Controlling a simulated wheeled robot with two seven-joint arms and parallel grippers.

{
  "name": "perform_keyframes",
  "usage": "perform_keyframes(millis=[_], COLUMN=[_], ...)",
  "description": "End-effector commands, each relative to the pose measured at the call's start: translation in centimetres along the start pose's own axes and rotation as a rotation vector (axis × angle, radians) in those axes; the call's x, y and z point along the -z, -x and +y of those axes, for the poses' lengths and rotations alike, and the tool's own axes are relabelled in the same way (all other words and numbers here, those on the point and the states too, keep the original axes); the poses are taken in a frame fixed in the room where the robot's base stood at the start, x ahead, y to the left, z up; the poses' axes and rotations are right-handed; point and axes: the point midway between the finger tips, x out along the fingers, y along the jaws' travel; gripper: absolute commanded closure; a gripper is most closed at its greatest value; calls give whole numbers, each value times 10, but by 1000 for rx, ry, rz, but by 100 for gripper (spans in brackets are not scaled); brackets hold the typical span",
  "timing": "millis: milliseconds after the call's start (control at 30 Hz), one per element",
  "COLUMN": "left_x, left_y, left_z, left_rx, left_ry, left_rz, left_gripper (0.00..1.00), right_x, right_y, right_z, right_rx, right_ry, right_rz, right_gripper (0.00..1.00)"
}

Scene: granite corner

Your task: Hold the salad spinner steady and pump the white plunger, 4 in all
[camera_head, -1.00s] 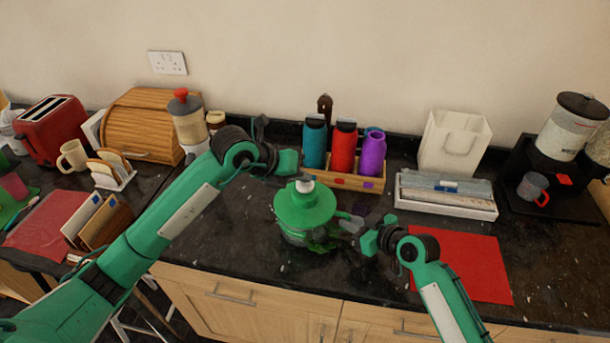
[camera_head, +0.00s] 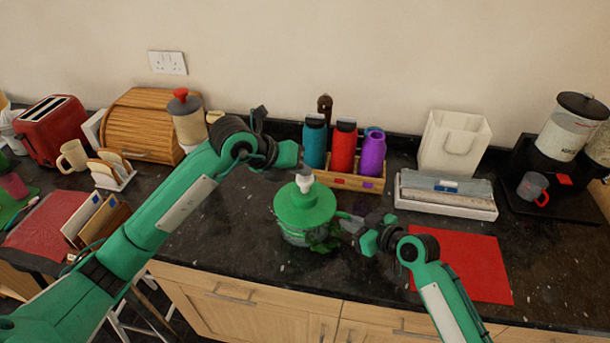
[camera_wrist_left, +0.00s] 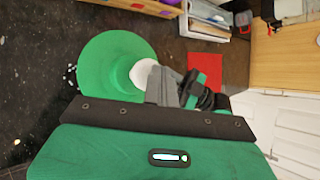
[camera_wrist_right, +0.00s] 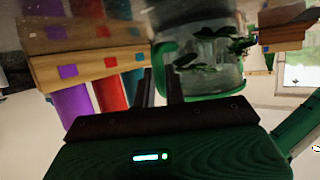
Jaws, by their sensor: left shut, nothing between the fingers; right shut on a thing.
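The salad spinner has a green lid (camera_head: 305,210) and a clear bowl with green leaves (camera_head: 322,237). It stands upright on the dark counter. Its white plunger (camera_head: 304,181) sticks up from the middle of the lid, and also shows in the left wrist view (camera_wrist_left: 143,73). My left gripper (camera_head: 303,170) is shut and empty, just over the plunger; whether it touches cannot be told. My right gripper (camera_head: 352,226) is shut on the spinner's right side. The right wrist view shows the bowl (camera_wrist_right: 212,65) close beyond its fingers; the exact grip is partly hidden.
A wooden crate (camera_head: 345,182) with blue, red and purple bottles stands close behind the spinner. A red mat (camera_head: 465,268) lies to the right, below a white tray (camera_head: 445,204). The bread bin (camera_head: 150,125) is at back left. The counter left of the spinner is clear.

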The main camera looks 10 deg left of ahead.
Motion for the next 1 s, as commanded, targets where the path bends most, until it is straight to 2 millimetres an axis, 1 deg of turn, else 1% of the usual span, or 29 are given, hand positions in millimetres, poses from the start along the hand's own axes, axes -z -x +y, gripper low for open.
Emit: perform_keyframes(millis=[200,667,1000], left_x=[-7,-10,-26], left_y=[9,13,35], left_z=[-6,-9,-25], left_rx=[0,0,1], left_ry=[-1,-1,-3], left_rz=[-2,-3,-6], left_gripper=[100,100,100], right_x=[1,1,0], right_y=[0,0,0], right_z=[0,0,0], right_rx=[-1,-1,-1], right_ry=[0,0,0], right_rz=[2,1,1], right_gripper=[100,100,100])
